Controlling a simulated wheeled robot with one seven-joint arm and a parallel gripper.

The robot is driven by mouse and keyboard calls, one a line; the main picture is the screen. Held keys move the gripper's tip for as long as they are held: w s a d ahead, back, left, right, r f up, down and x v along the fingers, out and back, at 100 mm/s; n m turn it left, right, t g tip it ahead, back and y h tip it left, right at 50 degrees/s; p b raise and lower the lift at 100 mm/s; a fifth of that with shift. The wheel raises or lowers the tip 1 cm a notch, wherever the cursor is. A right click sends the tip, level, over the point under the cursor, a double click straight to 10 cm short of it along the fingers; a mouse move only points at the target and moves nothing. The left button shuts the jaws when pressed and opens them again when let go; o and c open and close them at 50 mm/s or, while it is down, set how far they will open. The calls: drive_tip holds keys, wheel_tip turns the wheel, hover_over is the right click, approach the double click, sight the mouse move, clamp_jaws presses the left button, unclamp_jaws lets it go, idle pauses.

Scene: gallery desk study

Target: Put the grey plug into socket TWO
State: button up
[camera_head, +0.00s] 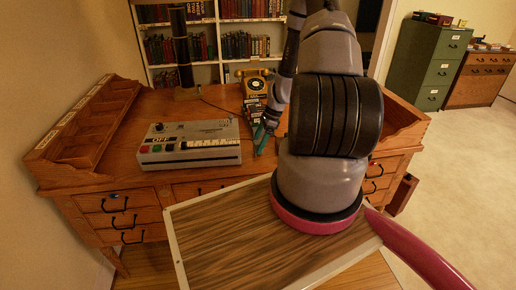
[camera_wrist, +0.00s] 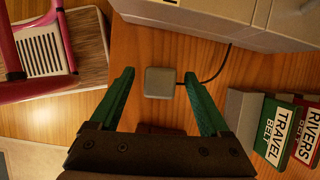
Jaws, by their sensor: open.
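The grey plug (camera_wrist: 160,83) is a small rounded square block on the wooden desk in the wrist view, with a dark cord running from it to the upper right. My gripper (camera_wrist: 159,76) has its two teal fingers spread on either side of the plug, with a gap on each side. I cannot tell how high the fingertips are above the desk. In the head view my gripper (camera_head: 263,137) reaches down to the right of the grey control box, and I cannot make out the plug there. I cannot identify socket TWO in either view.
The control box (camera_head: 190,143) with coloured buttons stands close by; its casing (camera_wrist: 215,18) fills the wrist view's top. Upright books (camera_wrist: 278,130) stand close to the right finger. A yellow telephone (camera_head: 256,84) and wooden racks (camera_head: 85,125) are on the desk.

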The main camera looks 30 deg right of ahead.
sight(258, 142)
drive_tip(key=shift+f, duration=0.2)
drive_tip(key=shift+a, duration=0.1)
clamp_jaws()
wheel_tip(258, 142, up, 10)
drive_tip(key=w+a+r+n+g+h, duration=0.2)
drive_tip(key=a+n+g, duration=0.1)
drive_tip(key=n, duration=0.7)
drive_tip(key=w+a+r+n+g+h, duration=0.2)
drive_tip(key=a+n, duration=0.4)
drive_tip(key=n, duration=0.4)
drive_tip(key=shift+a+r+n+g, duration=0.25)
drive_tip(key=shift+r+n+g, duration=0.05)
drive_tip(key=shift+n+g, duration=0.1)
